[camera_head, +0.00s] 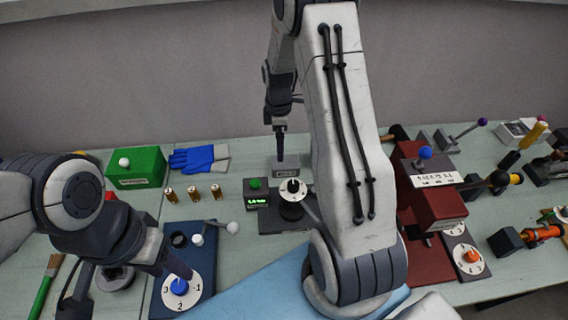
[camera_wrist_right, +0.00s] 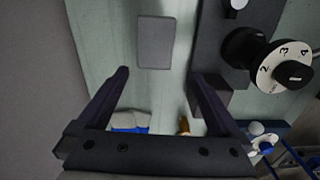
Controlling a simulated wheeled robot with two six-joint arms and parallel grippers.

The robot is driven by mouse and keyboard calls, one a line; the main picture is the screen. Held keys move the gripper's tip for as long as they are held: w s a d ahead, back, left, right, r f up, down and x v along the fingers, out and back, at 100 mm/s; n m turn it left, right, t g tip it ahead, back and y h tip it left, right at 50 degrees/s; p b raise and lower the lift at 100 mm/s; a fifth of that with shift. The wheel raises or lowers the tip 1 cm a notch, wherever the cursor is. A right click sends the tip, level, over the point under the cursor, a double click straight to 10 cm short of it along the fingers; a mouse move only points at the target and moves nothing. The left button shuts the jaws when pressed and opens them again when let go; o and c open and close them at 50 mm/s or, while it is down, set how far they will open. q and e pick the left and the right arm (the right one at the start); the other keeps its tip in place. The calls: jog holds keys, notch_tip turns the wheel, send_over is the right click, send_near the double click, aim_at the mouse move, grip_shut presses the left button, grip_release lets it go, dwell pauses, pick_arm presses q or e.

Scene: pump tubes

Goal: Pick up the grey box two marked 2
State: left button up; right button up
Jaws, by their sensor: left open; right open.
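A small grey box (camera_head: 287,163) stands at the back middle of the table in the head view; the label on its front is too small to read. In the right wrist view a plain grey box top (camera_wrist_right: 156,42) lies just beyond the fingertips, roughly between their lines. My right gripper (camera_wrist_right: 160,74) is open and empty, fingers apart on either side of clear table. In the head view my right gripper (camera_head: 280,128) points down just above the box. My left gripper (camera_head: 127,277) is open at the lower left, one finger by a blue dial knob (camera_head: 179,287).
A green-button display block (camera_head: 257,190) and a black-knob dial (camera_head: 293,188) stand close in front of the box. A green box (camera_head: 136,167), blue gloves (camera_head: 198,158) and brass cylinders (camera_head: 193,193) lie left. Red machinery (camera_head: 432,205) stands right.

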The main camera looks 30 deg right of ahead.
aim_at(285, 161)
jog(key=f, duration=0.2)
jog(key=d+f+p, duration=0.1)
jog(key=f, duration=0.2)
jog(key=shift+d+f, duration=0.3)
jog(key=shift+f, duration=0.1)
jog(key=f+p, duration=0.1)
jog(key=f, duration=0.2)
jog(key=f+p, duration=0.1)
jog(key=f, duration=0.1)
jog(key=shift+d+p, duration=0.25)
jog(key=shift+p, duration=0.1)
jog(key=shift+f, duration=0.3)
jog(key=c, duration=1.3)
jog(key=shift+c, duration=0.2)
jog(key=shift+r, duration=0.15)
